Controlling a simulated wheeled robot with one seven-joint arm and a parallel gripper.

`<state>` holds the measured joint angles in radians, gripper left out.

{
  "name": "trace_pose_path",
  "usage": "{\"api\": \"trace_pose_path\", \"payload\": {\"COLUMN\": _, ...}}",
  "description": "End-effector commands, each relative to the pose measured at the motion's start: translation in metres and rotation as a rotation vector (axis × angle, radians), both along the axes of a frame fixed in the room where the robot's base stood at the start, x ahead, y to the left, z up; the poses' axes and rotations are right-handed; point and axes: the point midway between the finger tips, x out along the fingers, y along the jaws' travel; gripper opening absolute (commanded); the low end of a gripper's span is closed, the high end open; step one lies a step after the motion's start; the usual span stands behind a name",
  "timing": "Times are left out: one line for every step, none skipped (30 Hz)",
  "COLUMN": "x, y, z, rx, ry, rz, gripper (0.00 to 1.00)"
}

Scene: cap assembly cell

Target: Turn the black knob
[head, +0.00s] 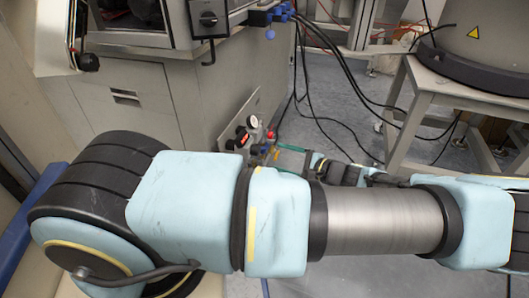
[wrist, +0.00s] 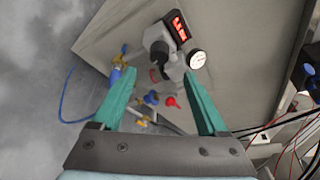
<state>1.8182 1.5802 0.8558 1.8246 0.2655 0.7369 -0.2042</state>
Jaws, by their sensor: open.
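In the wrist view, my gripper (wrist: 157,76) is open, with its two teal fingers apart and nothing held between them. A dark knob-like part (wrist: 154,75) shows between the fingertips, on the grey regulator fitting (wrist: 172,68); I cannot tell if the fingers touch it. In the head view, my arm crosses the front and the gripper's teal fingers (head: 290,147) reach toward the fittings at the cabinet's lower side.
Beside the regulator are a red digital display (wrist: 178,25), a round white gauge (wrist: 197,60), a red knob (wrist: 171,101) and a blue knob (wrist: 151,97). A blue hose (wrist: 64,106) curls at left. In the head view, black cables (head: 335,100) hang to the floor near a metal stand (head: 405,132).

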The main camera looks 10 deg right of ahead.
Motion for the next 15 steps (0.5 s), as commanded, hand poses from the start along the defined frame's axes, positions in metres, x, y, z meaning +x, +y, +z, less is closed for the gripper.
{"api": "trace_pose_path", "payload": {"x": 0.007, "y": 0.008, "z": -0.003, "rx": 0.001, "ry": -0.001, "rz": 0.005, "gripper": 0.77}}
{"api": "trace_pose_path", "payload": {"x": 0.011, "y": 0.012, "z": -0.005, "rx": 0.001, "ry": -0.001, "rz": 0.005, "gripper": 0.77}}
{"api": "trace_pose_path", "payload": {"x": 0.017, "y": 0.017, "z": -0.007, "rx": 0.002, "ry": -0.002, "rz": 0.005, "gripper": 0.77}}
{"api": "trace_pose_path", "payload": {"x": 0.021, "y": 0.021, "z": -0.008, "rx": 0.002, "ry": -0.003, "rz": 0.005, "gripper": 0.77}}
{"api": "trace_pose_path", "payload": {"x": 0.025, "y": 0.025, "z": -0.009, "rx": 0.002, "ry": -0.003, "rz": 0.007, "gripper": 0.77}}
{"api": "trace_pose_path", "payload": {"x": 0.031, "y": 0.03, "z": -0.011, "rx": 0.0, "ry": -0.001, "rz": 0.006, "gripper": 0.77}}
{"api": "trace_pose_path", "payload": {"x": 0.034, "y": 0.033, "z": -0.012, "rx": 0.001, "ry": -0.002, "rz": 0.006, "gripper": 0.77}}
{"api": "trace_pose_path", "payload": {"x": 0.038, "y": 0.037, "z": -0.014, "rx": 0.001, "ry": -0.002, "rz": 0.005, "gripper": 0.77}}
{"api": "trace_pose_path", "payload": {"x": 0.043, "y": 0.041, "z": -0.015, "rx": 0.0, "ry": -0.001, "rz": 0.006, "gripper": 0.77}}
{"api": "trace_pose_path", "payload": {"x": 0.046, "y": 0.044, "z": -0.016, "rx": 0.0, "ry": -0.001, "rz": 0.006, "gripper": 0.77}}
{"api": "trace_pose_path", "payload": {"x": 0.049, "y": 0.046, "z": -0.016, "rx": -0.001, "ry": -0.002, "rz": 0.005, "gripper": 0.77}}
{"api": "trace_pose_path", "payload": {"x": 0.052, "y": 0.049, "z": -0.017, "rx": -0.002, "ry": -0.001, "rz": 0.004, "gripper": 0.77}}
{"api": "trace_pose_path", "payload": {"x": 0.054, "y": 0.051, "z": -0.018, "rx": -0.002, "ry": -0.001, "rz": 0.004, "gripper": 0.77}}
{"api": "trace_pose_path", "payload": {"x": 0.056, "y": 0.053, "z": -0.018, "rx": -0.001, "ry": -0.002, "rz": 0.005, "gripper": 0.77}}
{"api": "trace_pose_path", "payload": {"x": 0.058, "y": 0.055, "z": -0.019, "rx": -0.002, "ry": -0.001, "rz": 0.004, "gripper": 0.77}}
